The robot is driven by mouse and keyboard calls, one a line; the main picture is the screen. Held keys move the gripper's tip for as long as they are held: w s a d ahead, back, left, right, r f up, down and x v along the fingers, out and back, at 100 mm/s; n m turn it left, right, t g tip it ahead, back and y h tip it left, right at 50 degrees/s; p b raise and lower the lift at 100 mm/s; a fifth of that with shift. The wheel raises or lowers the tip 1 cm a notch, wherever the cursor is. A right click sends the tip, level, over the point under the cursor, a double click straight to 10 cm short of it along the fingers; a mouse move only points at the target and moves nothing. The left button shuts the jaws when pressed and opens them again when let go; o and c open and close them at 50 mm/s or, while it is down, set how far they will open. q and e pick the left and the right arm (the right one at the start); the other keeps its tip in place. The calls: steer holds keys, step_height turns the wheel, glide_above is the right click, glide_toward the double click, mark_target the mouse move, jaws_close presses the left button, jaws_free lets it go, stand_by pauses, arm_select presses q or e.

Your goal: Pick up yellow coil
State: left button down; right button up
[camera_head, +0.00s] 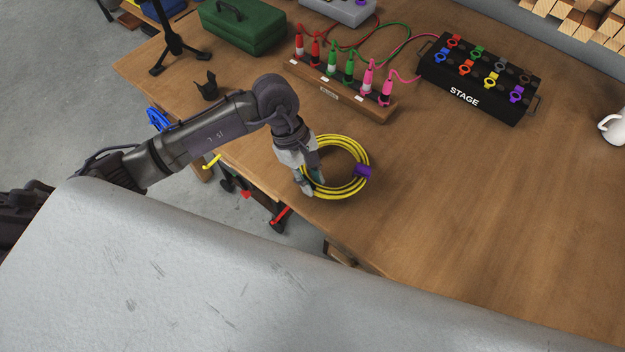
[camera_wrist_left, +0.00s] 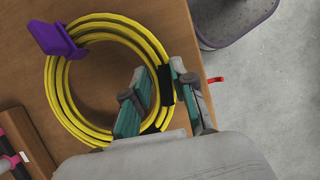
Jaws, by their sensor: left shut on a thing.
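The yellow coil (camera_head: 366,152) lies at the wooden table's front edge, a ring of cable with a purple clip (camera_head: 363,172) on its right side. My left gripper (camera_head: 309,182) is at the coil's left side, shut on the cable strands. In the left wrist view, the yellow coil (camera_wrist_left: 55,85) fills the left half, with the purple clip (camera_wrist_left: 55,38) at its upper left. The teal-padded fingers of my left gripper (camera_wrist_left: 155,98) sit on either side of the strands by a black band. I cannot tell whether the coil touches the table. My right gripper is not in view.
A wooden rack (camera_head: 340,92) of red, green and pink connectors stands behind the coil. A black STAGE box (camera_head: 478,82) is at the back right, a green case (camera_head: 243,25) at the back left. A white mug (camera_head: 613,127) is at the far right. The table's right part is clear.

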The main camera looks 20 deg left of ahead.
arm_select(q)
steer(key=shift+r, duration=0.55)
steer(key=s+d+r+b, duration=0.2)
steer(key=d+r, duration=0.6)
steer(key=d, duration=0.3)
steer(key=shift+d, duration=0.25)
